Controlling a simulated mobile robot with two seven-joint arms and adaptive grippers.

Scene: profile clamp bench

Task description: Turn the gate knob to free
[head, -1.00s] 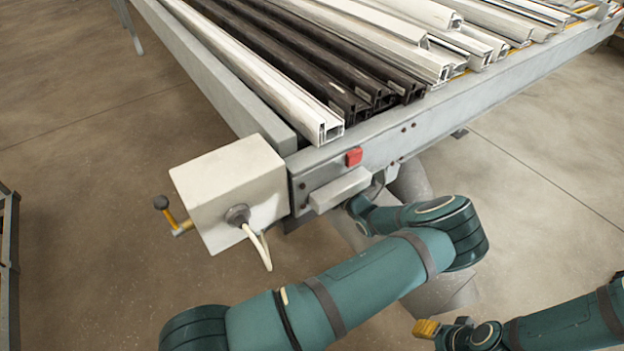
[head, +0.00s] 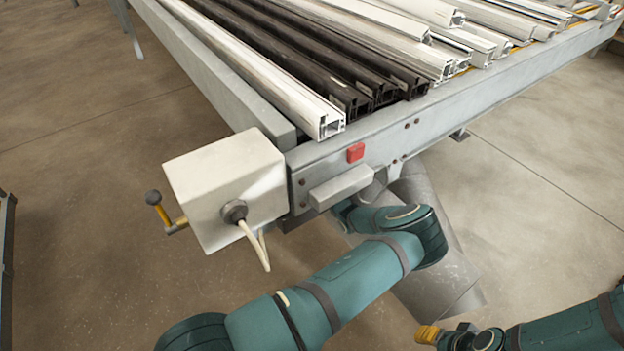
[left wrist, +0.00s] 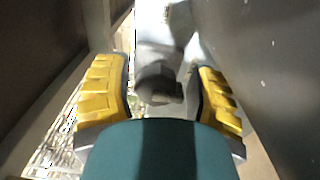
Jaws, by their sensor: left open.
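In the left wrist view a dark grey rounded knob (left wrist: 158,88) sits between the yellow fingers of my left gripper (left wrist: 163,76). I take it for the gate knob. The fingers are open, one on each side, with a gap to the knob visible on both sides. The knob's setting cannot be read. In the head view my left arm reaches under the front rail of the bench, and its gripper is hidden there. My right gripper (head: 428,334) shows only its yellow fingertips at the bottom right, away from the bench; its opening is unclear.
The bench's front rail (head: 450,118) carries a red button (head: 355,152) and a grey block (head: 342,187). A white box (head: 225,185) with a cable and a ball-ended crank (head: 160,208) stands at the corner. White and black profiles (head: 290,65) lie on top. A grey surface stands close on the right in the wrist view.

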